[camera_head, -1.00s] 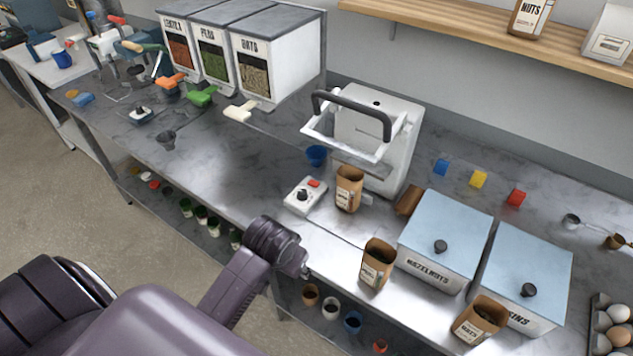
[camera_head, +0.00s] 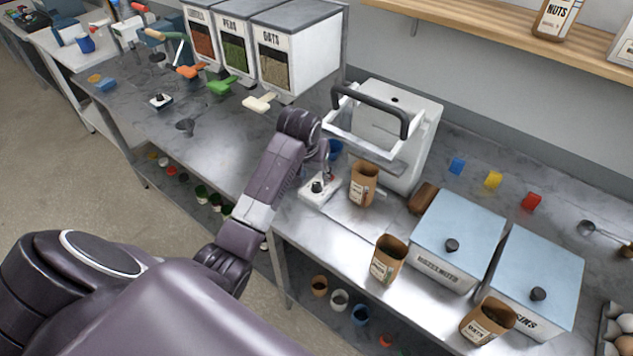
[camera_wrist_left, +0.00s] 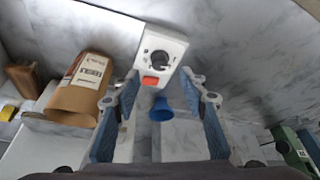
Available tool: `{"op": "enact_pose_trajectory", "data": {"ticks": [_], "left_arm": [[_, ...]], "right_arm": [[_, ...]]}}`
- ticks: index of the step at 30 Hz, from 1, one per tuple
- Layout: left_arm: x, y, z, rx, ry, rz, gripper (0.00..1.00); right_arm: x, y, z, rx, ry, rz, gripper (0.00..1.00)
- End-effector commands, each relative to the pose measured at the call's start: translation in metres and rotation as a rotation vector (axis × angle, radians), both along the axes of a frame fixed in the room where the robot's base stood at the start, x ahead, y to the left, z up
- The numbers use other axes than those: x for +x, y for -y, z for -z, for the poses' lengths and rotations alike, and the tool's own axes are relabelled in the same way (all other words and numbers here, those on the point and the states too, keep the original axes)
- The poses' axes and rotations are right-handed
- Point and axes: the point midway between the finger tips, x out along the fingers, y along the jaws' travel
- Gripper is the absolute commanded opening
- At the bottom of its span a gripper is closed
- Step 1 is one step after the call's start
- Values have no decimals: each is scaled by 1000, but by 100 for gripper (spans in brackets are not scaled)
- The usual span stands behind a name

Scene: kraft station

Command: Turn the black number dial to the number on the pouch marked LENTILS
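The black number dial (camera_head: 317,187) sits on a white control box (camera_head: 322,197) on the counter; in the left wrist view the dial (camera_wrist_left: 160,60) is ahead of my fingertips, on the box with a red button (camera_wrist_left: 151,80). My left gripper (camera_head: 325,168) is just above and behind the box. In the left wrist view it (camera_wrist_left: 160,82) is open and empty, its blue-padded fingers apart from the dial. Kraft pouches stand beside the sealer (camera_head: 363,184), in front of the bins (camera_head: 387,262) and at the front right (camera_head: 488,322). I cannot read LENTILS or a number on any pouch. My right gripper is out of view.
A white press machine (camera_head: 400,115) with a dark handle stands behind the box. A blue cup (camera_wrist_left: 160,111) is close by the box. Two blue-lidded bins (camera_head: 458,225) stand to the right. Grain dispensers (camera_head: 300,45) are at the back left.

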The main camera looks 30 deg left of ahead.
Motion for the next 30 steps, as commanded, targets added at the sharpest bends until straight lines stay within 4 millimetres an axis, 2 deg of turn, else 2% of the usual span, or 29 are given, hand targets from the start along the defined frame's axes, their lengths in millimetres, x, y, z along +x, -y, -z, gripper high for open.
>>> {"op": "enact_pose_trajectory", "data": {"ticks": [6, 12, 24, 30], "left_arm": [[11, -3, 31, -1, -4, 1, 40], [19, -6, 51, 1, -2, 1, 40], [22, -7, 58, 1, 0, 2, 40], [22, -7, 58, 1, 0, 2, 18]], "right_arm": [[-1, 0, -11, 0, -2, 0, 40], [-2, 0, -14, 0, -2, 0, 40], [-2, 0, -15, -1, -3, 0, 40], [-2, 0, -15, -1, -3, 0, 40]]}}
